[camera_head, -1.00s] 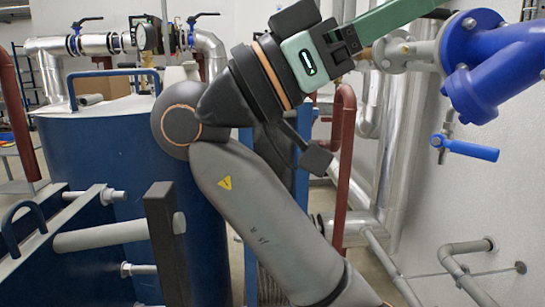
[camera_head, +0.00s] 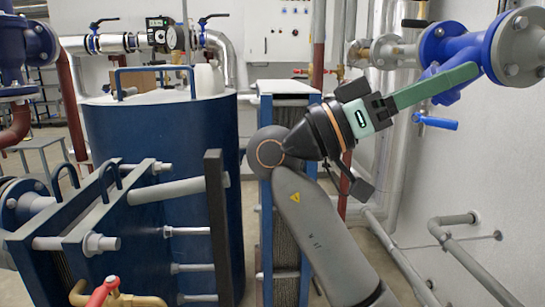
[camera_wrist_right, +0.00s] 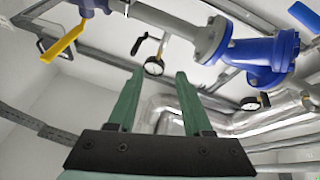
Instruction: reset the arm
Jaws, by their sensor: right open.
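My right arm comes up from the bottom of the head view, and its green-fingered right gripper (camera_head: 478,72) points up and to the right. The fingers overlap the blue pipe fitting (camera_head: 455,62) in the picture; I cannot tell the gap between them. In the right wrist view, the two green fingers of the right gripper (camera_wrist_right: 160,77) stand apart with nothing between them. The same view shows a blue fitting (camera_wrist_right: 258,58) beyond the fingers, to the upper right. My left gripper is not in view.
A blue tank (camera_head: 160,140) stands left of my arm, and a plate exchanger (camera_head: 284,245) stands behind it. A bolted blue frame (camera_head: 105,205) fills the lower left. Wall pipes (camera_head: 460,250) run at the lower right. A yellow-handled valve (camera_wrist_right: 64,40) shows in the wrist view.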

